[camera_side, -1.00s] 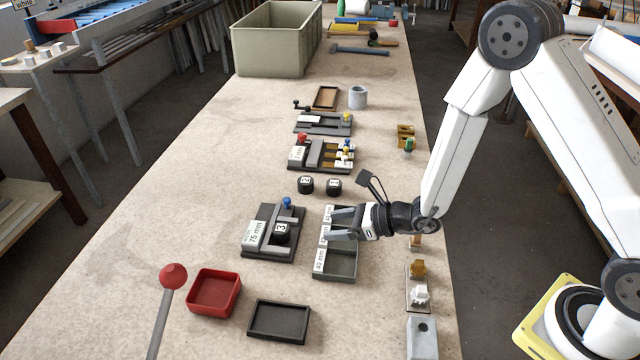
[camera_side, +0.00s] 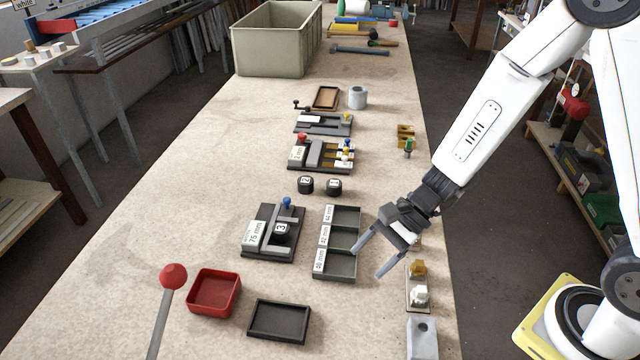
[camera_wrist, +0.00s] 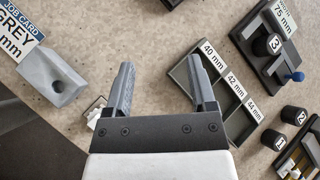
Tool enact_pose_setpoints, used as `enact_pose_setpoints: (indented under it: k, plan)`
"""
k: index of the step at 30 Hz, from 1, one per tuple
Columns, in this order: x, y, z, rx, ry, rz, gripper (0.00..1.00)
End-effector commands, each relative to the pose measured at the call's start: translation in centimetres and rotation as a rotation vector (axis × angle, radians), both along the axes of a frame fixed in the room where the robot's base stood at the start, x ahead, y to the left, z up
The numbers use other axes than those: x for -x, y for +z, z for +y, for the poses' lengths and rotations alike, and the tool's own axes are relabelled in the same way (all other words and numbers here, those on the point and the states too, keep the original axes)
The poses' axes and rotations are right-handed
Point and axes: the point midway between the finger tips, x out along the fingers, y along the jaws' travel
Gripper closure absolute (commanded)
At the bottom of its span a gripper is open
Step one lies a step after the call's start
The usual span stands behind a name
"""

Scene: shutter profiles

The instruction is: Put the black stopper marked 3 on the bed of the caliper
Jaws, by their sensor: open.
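The black stopper marked 3 (camera_side: 281,231) sits upright on the bed of the caliper (camera_side: 262,247), a dark fixture with a 75 mm label and a blue knob. The stopper (camera_wrist: 274,44) and the caliper (camera_wrist: 252,38) also show at the upper right in the wrist view. My gripper (camera_side: 371,262) is open and empty, above the right side of the three-part tray and well to the right of the caliper.
Two more black stoppers (camera_side: 306,185) (camera_side: 334,187) stand beyond the caliper. The tray labelled 40, 42 and 44 mm (camera_side: 320,262) is empty. A red tray (camera_side: 238,300), a black tray (camera_side: 252,333) and a red-knobbed lever (camera_side: 173,277) are nearer.

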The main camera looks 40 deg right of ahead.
Motion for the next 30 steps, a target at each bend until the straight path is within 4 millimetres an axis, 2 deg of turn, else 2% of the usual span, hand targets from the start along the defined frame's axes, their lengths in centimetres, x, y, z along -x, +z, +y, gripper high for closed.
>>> enact_pose_setpoints:
  k: [6, 15, 24, 30]
  plan:
    - [2.6, 0.5, -2.3, 0.180, 0.257, -0.095, 0.28]
    - [4.4, 1.2, -6.4, 0.437, 0.598, -0.257, 0.28]
    - [4.4, 2.8, -10.5, 0.698, 0.925, -0.449, 0.28]
    - [3.8, 4.0, -12.4, 0.836, 1.101, -0.561, 0.28]
